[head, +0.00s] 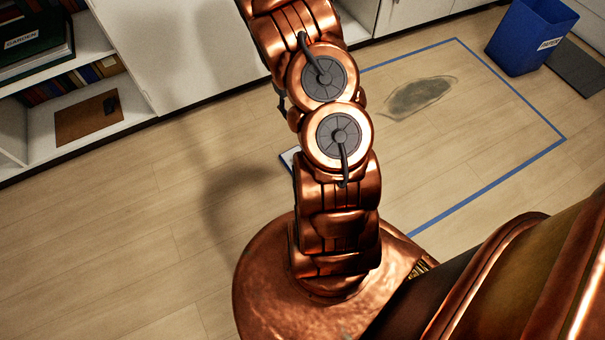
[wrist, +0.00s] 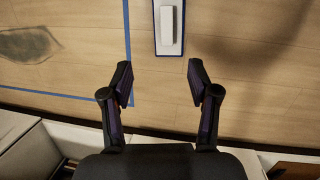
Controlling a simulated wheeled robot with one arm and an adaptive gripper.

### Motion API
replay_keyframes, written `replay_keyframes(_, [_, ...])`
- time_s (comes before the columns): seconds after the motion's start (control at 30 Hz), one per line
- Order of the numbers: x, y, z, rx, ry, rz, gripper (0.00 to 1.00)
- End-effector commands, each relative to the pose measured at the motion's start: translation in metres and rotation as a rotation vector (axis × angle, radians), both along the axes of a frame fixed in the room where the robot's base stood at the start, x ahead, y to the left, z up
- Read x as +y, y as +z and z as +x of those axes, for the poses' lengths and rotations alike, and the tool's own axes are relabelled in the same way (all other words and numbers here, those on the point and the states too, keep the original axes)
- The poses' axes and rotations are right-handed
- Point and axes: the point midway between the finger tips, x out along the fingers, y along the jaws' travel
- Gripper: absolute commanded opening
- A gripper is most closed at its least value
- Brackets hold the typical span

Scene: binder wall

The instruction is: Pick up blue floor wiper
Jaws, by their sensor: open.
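The floor wiper (wrist: 159,48) lies flat on the floor at the top of the wrist view. It has a dark blue edge, a pale top and a white block-shaped grip, and its far end is cut off by the frame. In the head view only a small pale corner of it (head: 288,158) shows beside my arm; the rest is hidden. My gripper (wrist: 160,82) is open and empty, its two fingers spread wide. In the picture, the wiper is just beyond the fingertips, roughly in line with the gap between them. My arm hides the gripper in the head view.
Blue tape (head: 490,180) outlines a floor area with a dark smudge (head: 420,96) inside. A blue bin (head: 530,38) stands at the back right beside a dark mat (head: 578,72). A white shelf (head: 135,85) with books and a clipboard (head: 88,118) is at left. Nearby floor is clear.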

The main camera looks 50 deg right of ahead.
Motion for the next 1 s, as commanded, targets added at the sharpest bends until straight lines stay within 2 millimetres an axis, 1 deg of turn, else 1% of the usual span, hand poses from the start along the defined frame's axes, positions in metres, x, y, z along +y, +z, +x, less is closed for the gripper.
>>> replay_keyframes(0.03, [-0.007, -0.036, -0.001, 0.001, -0.003, 0.009, 0.60])
replay_keyframes(0.07, [-0.010, -0.050, -0.001, 0.000, -0.002, 0.013, 0.60])
replay_keyframes(0.1, [-0.013, -0.070, -0.002, 0.000, 0.000, 0.021, 0.60])
replay_keyframes(0.17, [-0.019, -0.097, -0.001, -0.006, 0.002, 0.029, 0.60])
replay_keyframes(0.2, [-0.022, -0.117, -0.001, -0.009, 0.004, 0.037, 0.60])
replay_keyframes(0.27, [-0.025, -0.145, -0.002, -0.014, 0.003, 0.049, 0.60])
replay_keyframes(0.3, [-0.027, -0.165, -0.003, -0.019, 0.003, 0.059, 0.60])
replay_keyframes(0.4, [-0.030, -0.207, -0.003, -0.034, 0.005, 0.077, 0.60])
replay_keyframes(0.5, [-0.031, -0.242, -0.004, -0.047, 0.005, 0.096, 0.60])
replay_keyframes(0.6, [-0.030, -0.266, -0.005, -0.058, 0.006, 0.109, 0.60])
replay_keyframes(0.7, [-0.029, -0.280, -0.006, -0.064, 0.005, 0.118, 0.60])
replay_keyframes(1.0, [-0.029, -0.306, -0.008, -0.070, 0.005, 0.120, 0.60])
